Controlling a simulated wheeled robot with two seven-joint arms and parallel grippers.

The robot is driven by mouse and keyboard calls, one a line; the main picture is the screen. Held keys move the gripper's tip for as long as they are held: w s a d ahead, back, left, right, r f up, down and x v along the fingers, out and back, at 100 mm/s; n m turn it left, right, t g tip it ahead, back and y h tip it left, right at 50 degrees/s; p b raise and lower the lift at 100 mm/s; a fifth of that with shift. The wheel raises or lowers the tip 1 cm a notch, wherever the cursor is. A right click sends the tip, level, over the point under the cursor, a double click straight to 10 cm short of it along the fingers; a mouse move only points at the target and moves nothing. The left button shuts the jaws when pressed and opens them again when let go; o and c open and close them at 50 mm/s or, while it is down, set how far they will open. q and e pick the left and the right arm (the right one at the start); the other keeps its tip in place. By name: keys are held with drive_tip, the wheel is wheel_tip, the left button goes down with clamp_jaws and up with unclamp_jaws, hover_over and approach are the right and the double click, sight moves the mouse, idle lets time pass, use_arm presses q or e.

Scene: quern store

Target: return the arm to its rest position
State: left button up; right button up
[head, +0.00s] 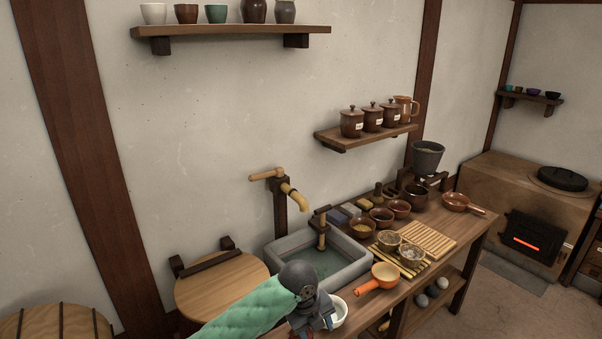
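My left arm, in a green quilted sleeve, comes in from the lower left in the head view and bends down at a dark grey joint. My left gripper (316,323) is at the bottom edge, in front of the counter (411,287). My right gripper is not in view.
A stone basin (356,270) with water stands behind the gripper, with a wooden spout (294,197) above. An orange-handled pan (384,274) lies to the right, near several small bowls and a slatted board (428,239). A round wooden lid (220,288) is at left.

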use_arm(q)
drive_tip(key=s+a+f+n+t+h, duration=0.1)
drive_tip(key=s+a+f+n, duration=0.2)
drive_tip(key=s+n, duration=0.35)
drive_tip(key=s+a+f+n+t, duration=0.1)
drive_tip(key=s+a+f+n, duration=0.2)
drive_tip(key=s+n, duration=0.3)
drive_tip(key=s+a+f+n+t+y, duration=0.1)
drive_tip(key=s+a+f+n+y, duration=0.1)
drive_tip(key=s+a+n, duration=0.7)
drive_tip(key=s+a+f+n+y, duration=0.2)
drive_tip(key=s+a+f+n, duration=0.1)
drive_tip(key=s+a+n, duration=0.6)
drive_tip(key=s+d+f+g, duration=0.1)
drive_tip(key=f, duration=1.8)
drive_tip(key=s+d+f+m+g, duration=0.1)
drive_tip(key=s+f, duration=0.1)
drive_tip(key=f, duration=1.6)
drive_tip(key=shift+d+f+h, duration=0.15)
drive_tip(key=shift+f+h, duration=0.2)
drive_tip(key=shift+h, duration=0.05)
drive_tip(key=shift+m, duration=0.25)
